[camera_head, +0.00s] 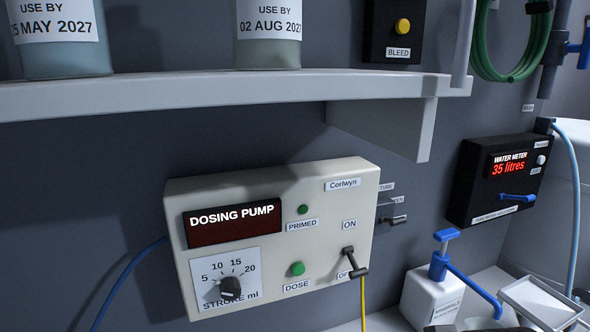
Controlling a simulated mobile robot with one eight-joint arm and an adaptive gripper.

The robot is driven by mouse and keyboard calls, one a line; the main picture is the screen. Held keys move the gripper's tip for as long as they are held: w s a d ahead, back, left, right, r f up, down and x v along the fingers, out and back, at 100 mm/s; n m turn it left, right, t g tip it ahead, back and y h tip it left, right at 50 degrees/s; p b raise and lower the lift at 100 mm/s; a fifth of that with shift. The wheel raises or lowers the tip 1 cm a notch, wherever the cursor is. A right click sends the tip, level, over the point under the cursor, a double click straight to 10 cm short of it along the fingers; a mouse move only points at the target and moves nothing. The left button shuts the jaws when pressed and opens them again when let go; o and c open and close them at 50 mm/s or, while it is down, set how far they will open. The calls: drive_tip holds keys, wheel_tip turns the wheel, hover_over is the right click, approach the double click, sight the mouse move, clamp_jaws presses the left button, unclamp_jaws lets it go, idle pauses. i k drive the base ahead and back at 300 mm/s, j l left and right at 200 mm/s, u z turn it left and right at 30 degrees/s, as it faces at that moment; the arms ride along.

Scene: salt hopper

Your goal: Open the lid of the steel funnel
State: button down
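I cannot make out a steel funnel for certain. My gripper is not recognisable in this view.
A beige dosing pump box (340,204) is on the wall under a white shelf (200,95). A white bottle with a blue pump (428,298) stands left of the grey piece. A black water meter (478,182), reading 35 litres, and a blue hose (575,200) are above it.

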sight(547, 308)
drive_tip(key=z, duration=1.55)
